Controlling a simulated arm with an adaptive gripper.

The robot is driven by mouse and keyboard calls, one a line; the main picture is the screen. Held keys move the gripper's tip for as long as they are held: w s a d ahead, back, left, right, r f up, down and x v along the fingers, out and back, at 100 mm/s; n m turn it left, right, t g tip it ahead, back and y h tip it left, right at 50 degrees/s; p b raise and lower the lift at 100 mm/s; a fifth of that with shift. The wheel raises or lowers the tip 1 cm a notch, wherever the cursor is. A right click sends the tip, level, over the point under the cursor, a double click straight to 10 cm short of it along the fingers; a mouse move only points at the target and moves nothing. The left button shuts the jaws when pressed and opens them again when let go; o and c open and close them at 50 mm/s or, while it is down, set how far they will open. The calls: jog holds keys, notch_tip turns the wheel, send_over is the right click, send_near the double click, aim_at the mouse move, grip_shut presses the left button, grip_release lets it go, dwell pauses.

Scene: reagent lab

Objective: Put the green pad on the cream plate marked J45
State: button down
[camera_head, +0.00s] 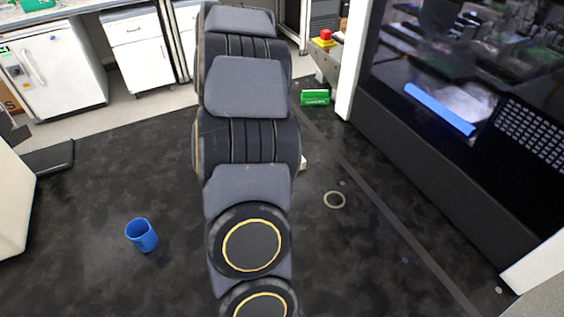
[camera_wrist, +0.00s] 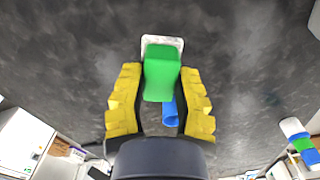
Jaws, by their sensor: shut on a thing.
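My gripper (camera_wrist: 160,76) has its two yellow fingers on either side of the green pad (camera_wrist: 161,70) in the wrist view, shut on it. A pale, cream-white plate (camera_wrist: 176,41) shows behind the pad's far end, its rim visible above and at the sides. I cannot tell whether the pad touches the plate or is held above it. No J45 mark is readable. In the head view my arm hides the gripper and the pad; a small pale bit (camera_head: 303,162) shows beside the arm, and I cannot tell if it is the plate.
A ring (camera_head: 334,200) lies right of my arm. A green box (camera_head: 315,97) lies farther back by the large dark machine (camera_head: 430,150). White cabinets (camera_head: 138,50) line the back. Floor between is mostly clear.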

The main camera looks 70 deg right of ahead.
jog(key=s+d+r+m, duration=0.1)
jog(key=s+d+m, duration=0.3)
jog(key=s+d, duration=0.5)
jog(key=w+d+f, duration=0.1)
jog(key=d+f, duration=0.1)
jog(key=d, duration=0.2)
jog(key=w+d+f, duration=0.1)
jog(key=d+f, duration=0.2)
jog(key=d, duration=0.1)
jog(key=w+d+f, duration=0.2)
jog(key=d+f, duration=0.1)
jog(key=d, duration=0.1)
jog(key=shift+d+f, duration=0.15)
jog(key=shift+f, duration=0.05)
jog(key=shift+w+d+f, duration=0.15)
jog(key=shift+d+f, duration=0.35)
jog(key=shift+f, duration=0.1)
jog(key=shift+d+f, duration=0.1)
jog(key=shift+f, duration=1.55)
jog(key=shift+f, duration=0.1)
jog(key=c, duration=0.9)
grip_release()
jog(key=shift+o, duration=0.2)
